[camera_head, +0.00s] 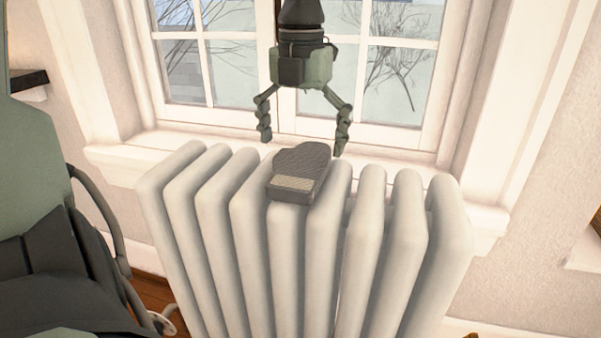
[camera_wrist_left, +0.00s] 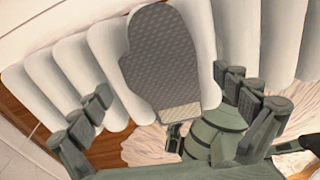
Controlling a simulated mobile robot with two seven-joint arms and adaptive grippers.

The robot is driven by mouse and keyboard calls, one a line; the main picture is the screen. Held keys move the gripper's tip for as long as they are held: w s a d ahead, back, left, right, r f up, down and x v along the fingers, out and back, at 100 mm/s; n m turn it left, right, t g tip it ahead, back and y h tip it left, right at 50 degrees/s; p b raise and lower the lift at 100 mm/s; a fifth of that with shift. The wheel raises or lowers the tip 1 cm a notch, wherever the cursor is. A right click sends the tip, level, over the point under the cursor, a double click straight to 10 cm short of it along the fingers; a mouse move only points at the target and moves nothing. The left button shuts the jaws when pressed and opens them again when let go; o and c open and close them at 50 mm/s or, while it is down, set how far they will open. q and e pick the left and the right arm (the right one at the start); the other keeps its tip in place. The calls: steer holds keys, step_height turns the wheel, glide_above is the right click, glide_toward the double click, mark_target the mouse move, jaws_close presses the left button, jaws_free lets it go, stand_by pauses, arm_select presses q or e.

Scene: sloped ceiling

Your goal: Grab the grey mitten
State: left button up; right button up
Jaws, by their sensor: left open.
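The grey mitten (camera_head: 301,166) lies on top of the white radiator, near its middle. It has a quilted surface and a pale cuff on the side nearer the head camera. In the left wrist view the mitten (camera_wrist_left: 162,62) lies between my gripper's spread fingers, with its cuff toward the gripper. My left gripper (camera_head: 302,143) is open and empty, pointing down just above and behind the mitten in the head view. The fingers stand on either side of it, apart from it as far as I can see. My right gripper is not in view.
The white ribbed radiator (camera_head: 235,245) stands below a window sill (camera_head: 125,155). The window (camera_head: 385,70) is close behind my left gripper. Gaps run between the radiator's columns. A small patch of wooden floor (camera_head: 150,285) shows at the lower left.

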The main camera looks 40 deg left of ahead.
arm_select(q)
steer(key=shift+f, duration=0.85)
steer(key=shift+c, duration=0.5)
steer(key=shift+w, duration=0.1)
steer(key=c, duration=1)
steer(key=shift+r, duration=0.1)
